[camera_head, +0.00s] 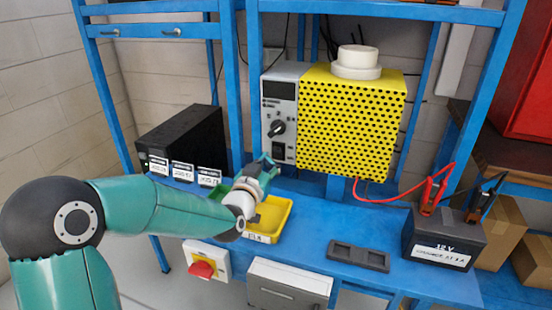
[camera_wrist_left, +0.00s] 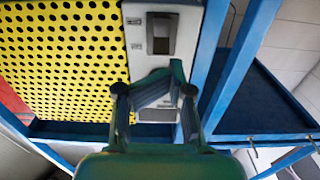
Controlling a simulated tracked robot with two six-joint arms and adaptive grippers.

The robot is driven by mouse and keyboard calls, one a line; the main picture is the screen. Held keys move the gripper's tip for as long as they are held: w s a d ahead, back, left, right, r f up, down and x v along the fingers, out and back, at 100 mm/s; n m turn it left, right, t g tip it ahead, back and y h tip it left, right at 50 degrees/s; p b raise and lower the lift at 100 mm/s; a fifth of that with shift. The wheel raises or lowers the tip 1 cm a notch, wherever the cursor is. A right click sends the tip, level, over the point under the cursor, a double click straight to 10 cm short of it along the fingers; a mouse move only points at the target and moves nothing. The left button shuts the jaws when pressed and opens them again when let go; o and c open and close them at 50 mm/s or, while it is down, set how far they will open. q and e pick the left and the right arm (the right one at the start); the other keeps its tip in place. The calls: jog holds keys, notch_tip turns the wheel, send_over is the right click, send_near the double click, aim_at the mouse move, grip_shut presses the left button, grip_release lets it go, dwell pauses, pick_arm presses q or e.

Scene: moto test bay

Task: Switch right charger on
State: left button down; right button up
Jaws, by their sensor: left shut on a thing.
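The charger (camera_head: 350,122) is a yellow perforated box with a grey front panel (camera_head: 284,85). The panel carries a black knob (camera_head: 278,128) and a dark rocker switch (camera_head: 278,151) below it. The rocker also shows in the left wrist view (camera_wrist_left: 162,36), where the picture is upside down; its position is unclear. My left gripper (camera_head: 266,162) is just in front of the panel's lower part, apart from the knob. In the left wrist view its fingers (camera_wrist_left: 172,70) converge over the panel and hide the knob. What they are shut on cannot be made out. My right gripper is out of view.
A yellow tray (camera_head: 287,211) lies on the blue bench under my left gripper. A 12 V battery (camera_head: 436,246) with red and black clamps stands at the right. A black bin unit (camera_head: 190,135) is at the left. A red switch (camera_head: 203,269) is on the bench front. Blue posts frame the bench.

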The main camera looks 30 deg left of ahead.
pick_arm(q)
jog(key=b+v, duration=0.1)
jog(key=v, duration=0.3)
jog(key=shift+s, duration=0.2)
dwell(0.5)
